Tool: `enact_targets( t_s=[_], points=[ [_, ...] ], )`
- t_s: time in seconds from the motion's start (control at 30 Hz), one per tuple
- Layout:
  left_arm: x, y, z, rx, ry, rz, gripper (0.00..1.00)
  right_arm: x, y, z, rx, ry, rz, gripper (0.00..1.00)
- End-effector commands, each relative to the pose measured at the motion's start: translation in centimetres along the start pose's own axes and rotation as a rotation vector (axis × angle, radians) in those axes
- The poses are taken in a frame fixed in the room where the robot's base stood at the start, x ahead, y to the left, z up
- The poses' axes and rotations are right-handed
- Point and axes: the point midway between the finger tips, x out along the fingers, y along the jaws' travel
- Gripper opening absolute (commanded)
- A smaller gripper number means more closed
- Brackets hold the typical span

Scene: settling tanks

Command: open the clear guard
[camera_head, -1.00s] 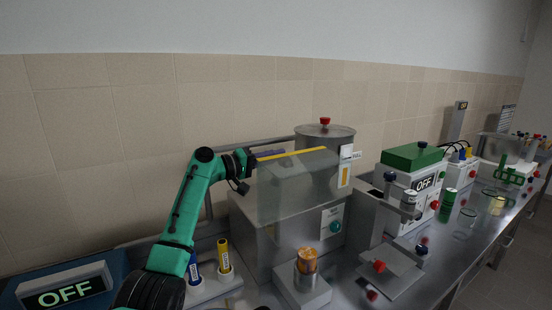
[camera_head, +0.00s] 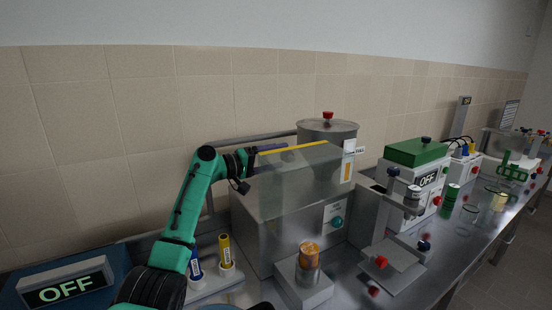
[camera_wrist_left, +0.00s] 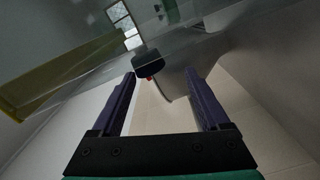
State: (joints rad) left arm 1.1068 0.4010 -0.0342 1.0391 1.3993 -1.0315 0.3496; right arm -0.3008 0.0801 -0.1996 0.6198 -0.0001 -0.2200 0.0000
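The clear guard (camera_head: 300,175) is a see-through smoky panel on the grey metal box (camera_head: 295,235), with a yellow strip (camera_head: 293,148) along its upper edge. It stands above the box front; its exact angle is hard to tell. My left gripper (camera_head: 270,149) is at the left end of the yellow strip, its purple fingers just behind it. In the left wrist view the fingers (camera_wrist_left: 160,80) are apart with nothing held between them. The yellow strip (camera_wrist_left: 50,78) passes left of them, outside the gap. My right gripper is not seen.
A steel pot with a red-knobbed lid (camera_head: 328,131) stands behind the guard. An orange-filled beaker (camera_head: 309,262) stands in front of the box. Yellow and blue bottles (camera_head: 225,250) are at left. A green-topped device reading OFF (camera_head: 416,168) is at right. The tiled wall is behind.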

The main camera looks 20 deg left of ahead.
Motion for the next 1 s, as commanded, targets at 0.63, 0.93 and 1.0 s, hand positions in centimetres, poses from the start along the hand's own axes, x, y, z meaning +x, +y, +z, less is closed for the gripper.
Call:
enact_targets(
  t_s=[0.63,0.93,1.0],
  points=[
    [-11.5,-0.7,0.2,0.004,0.003,-0.002,0.79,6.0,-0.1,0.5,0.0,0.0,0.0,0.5],
    [-14.7,0.0,0.1,0.001,0.0,-0.001,0.79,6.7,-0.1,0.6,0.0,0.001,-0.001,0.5],
    [-14.6,0.1,0.1,0.001,0.0,-0.001,0.79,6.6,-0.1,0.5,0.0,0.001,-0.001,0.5]
  ],
)
